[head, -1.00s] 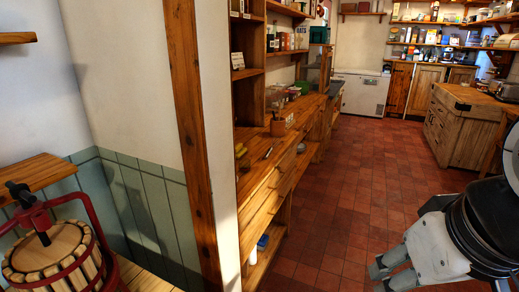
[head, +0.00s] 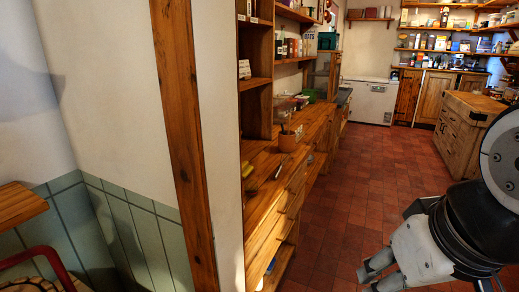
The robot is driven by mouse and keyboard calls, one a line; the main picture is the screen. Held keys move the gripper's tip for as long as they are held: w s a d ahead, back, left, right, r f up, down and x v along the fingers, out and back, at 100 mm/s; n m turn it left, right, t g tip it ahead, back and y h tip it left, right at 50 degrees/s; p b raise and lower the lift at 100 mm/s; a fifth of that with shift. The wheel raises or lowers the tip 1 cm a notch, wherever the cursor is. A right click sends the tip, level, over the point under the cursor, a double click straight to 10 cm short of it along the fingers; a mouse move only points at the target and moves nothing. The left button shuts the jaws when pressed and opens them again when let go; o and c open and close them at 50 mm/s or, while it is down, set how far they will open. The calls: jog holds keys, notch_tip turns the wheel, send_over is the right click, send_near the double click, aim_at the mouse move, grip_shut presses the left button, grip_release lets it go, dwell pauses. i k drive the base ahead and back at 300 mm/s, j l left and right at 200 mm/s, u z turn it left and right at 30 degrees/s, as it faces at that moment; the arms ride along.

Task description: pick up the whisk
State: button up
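I cannot make out a whisk for certain. A small brown pot (head: 288,142) with thin utensils in it stands on the wooden counter (head: 262,190) beyond the post; the utensils are too small to tell apart. A small dark slim object (head: 279,171) lies on the counter nearer me, and I cannot tell what it is. My gripper (head: 364,279) is at the lower right, above the tiled floor and well apart from the counter. Its two fingers look apart, with nothing seen between them.
A wooden post (head: 185,140) and white wall end stand close on the left, before the counter. A red metal hoop (head: 45,258) shows at the lower left. The red tiled floor (head: 370,180) is clear down the middle. A wooden island (head: 462,130) stands at the right.

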aim_at(278, 171)
jog(key=i+l+z, duration=0.1)
jog(key=i+z, duration=0.15)
jog(key=i+l+z, duration=0.1)
jog(key=i, duration=0.35)
jog(key=i+l+z, duration=0.15)
jog(key=i, duration=0.3)
jog(key=i+l+u, duration=0.1)
jog(key=i+u, duration=0.35)
jog(key=i+l+u, duration=0.15)
jog(key=u, duration=0.25)
jog(key=i+l+u, duration=0.3)
jog(key=u, duration=0.15)
jog(key=i, duration=0.05)
